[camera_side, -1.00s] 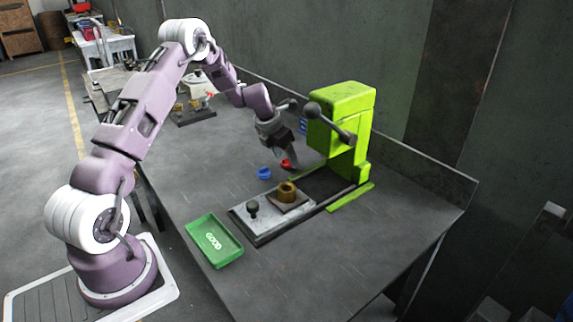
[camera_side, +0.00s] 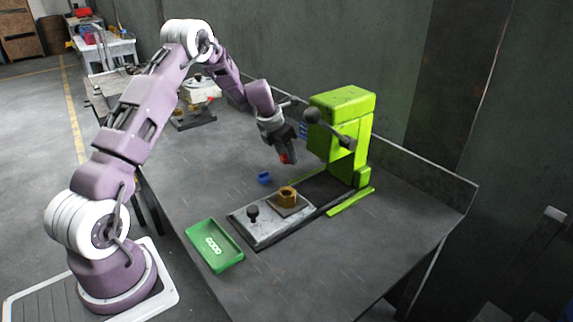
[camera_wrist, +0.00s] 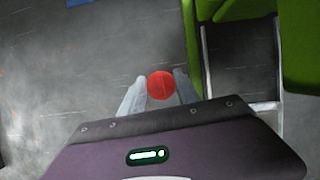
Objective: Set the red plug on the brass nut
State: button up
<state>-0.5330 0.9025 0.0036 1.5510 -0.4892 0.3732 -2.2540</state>
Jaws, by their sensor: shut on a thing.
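My gripper (camera_side: 286,158) is shut on the red plug (camera_side: 284,159), beyond the blue piece and left of the green press. In the wrist view the round red top of the plug (camera_wrist: 162,85) shows between my two fingers (camera_wrist: 160,92). The plug looks a little above the table. The brass nut (camera_side: 288,192) sits on a small plate on the press's slide, nearer the side camera than my gripper. The nut is apart from the plug and is not visible in the wrist view.
The green press (camera_side: 345,105) with its dark lever stands right of my gripper. A blue piece (camera_side: 264,178) lies left of the nut. The grey slide (camera_side: 262,233) has a black knob (camera_side: 252,211). A green tray (camera_side: 232,262) marked GOOD is at front left.

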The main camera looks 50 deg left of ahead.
jog(key=shift+m, duration=0.4)
jog(key=r, duration=0.6)
jog(key=shift+s+a+r, duration=0.1)
jog(key=shift+s+a, duration=0.2)
jog(key=s+a+r+m+g+h, duration=0.2)
jog(key=s+a+r+m+g, duration=0.1)
jog(key=s+m, duration=0.75)
jog(key=s+a+r+m+g+h, duration=0.2)
jog(key=s+a+m+g, duration=0.2)
jog(key=s+m, duration=0.65)
jog(key=n+t+y, duration=0.4)
jog(key=n+t, duration=0.3)
jog(key=n, duration=1.5)
send_over(291, 190)
jog(key=s, duration=0.1)
notch_tip(291, 190, down, 3)
jog(key=shift+s+d+f, duration=0.1)
jog(key=shift+s+f, duration=0.05)
jog(key=shift+f, duration=0.9)
jog(key=shift+s+f, duration=0.1)
jog(key=shift+f, duration=0.9)
jog(key=shift+f, duration=0.55)
